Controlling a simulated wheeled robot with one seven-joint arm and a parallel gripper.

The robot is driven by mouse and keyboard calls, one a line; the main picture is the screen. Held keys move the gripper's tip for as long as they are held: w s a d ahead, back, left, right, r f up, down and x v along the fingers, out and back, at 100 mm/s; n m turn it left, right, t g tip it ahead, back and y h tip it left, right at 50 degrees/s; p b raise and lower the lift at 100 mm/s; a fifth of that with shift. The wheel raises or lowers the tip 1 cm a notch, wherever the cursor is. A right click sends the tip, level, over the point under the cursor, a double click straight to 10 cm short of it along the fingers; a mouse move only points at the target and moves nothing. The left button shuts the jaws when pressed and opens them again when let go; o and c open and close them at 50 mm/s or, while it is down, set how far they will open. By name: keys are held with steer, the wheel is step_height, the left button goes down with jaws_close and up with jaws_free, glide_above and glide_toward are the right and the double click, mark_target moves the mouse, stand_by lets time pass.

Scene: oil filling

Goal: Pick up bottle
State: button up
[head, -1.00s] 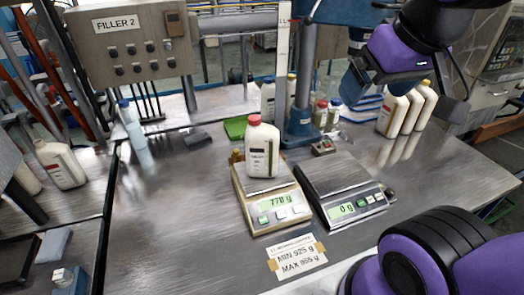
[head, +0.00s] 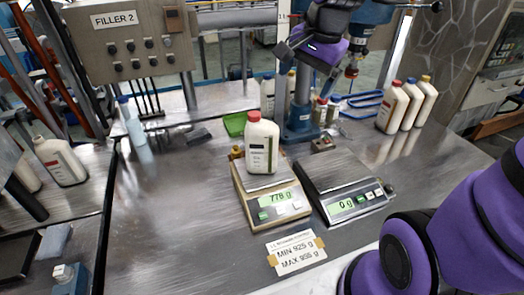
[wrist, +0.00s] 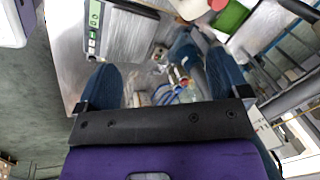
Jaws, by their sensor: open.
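A white bottle with a red cap (head: 261,146) stands upright on the left scale (head: 270,212), whose display reads about 778 g. In the wrist view, part of what looks like this bottle (wrist: 190,8) shows at the top edge, with its red cap beside the green tray. My gripper (head: 308,68) is up behind the bottle and to its right, in front of the blue filler column, apart from the bottle. In the wrist view my gripper (wrist: 162,82) has its two dark blue fingers spread wide with nothing held between them.
A second scale (head: 343,190) reading 0 g is empty. Several white bottles (head: 405,105) stand at the back right. The blue filler column (head: 301,115) and a green tray (head: 235,123) are behind the scales.

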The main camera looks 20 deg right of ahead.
mark_target(265, 122)
steer(key=w+f+m+y, duration=0.1)
steer(key=w+f+m, duration=0.3)
steer(key=f, duration=0.1)
steer(key=w+a+f+m+g+y, duration=0.1)
steer(key=w+f+m, duration=0.2)
steer(key=w+f, duration=0.2)
steer(key=w+a+f+m+y, duration=0.1)
steer(key=w+f+m, duration=0.3)
steer(key=f, duration=0.1)
steer(key=shift+w+f+m, duration=0.15)
steer(key=shift+w+m, duration=0.05)
steer(key=shift+m, duration=0.1)
steer(key=shift+w+d+x, duration=0.1)
steer(key=shift+x, duration=1.35)
steer(key=shift+w+d+x, duration=0.1)
steer(key=shift+d+x, duration=0.05)
steer(key=shift+x, duration=1.25)
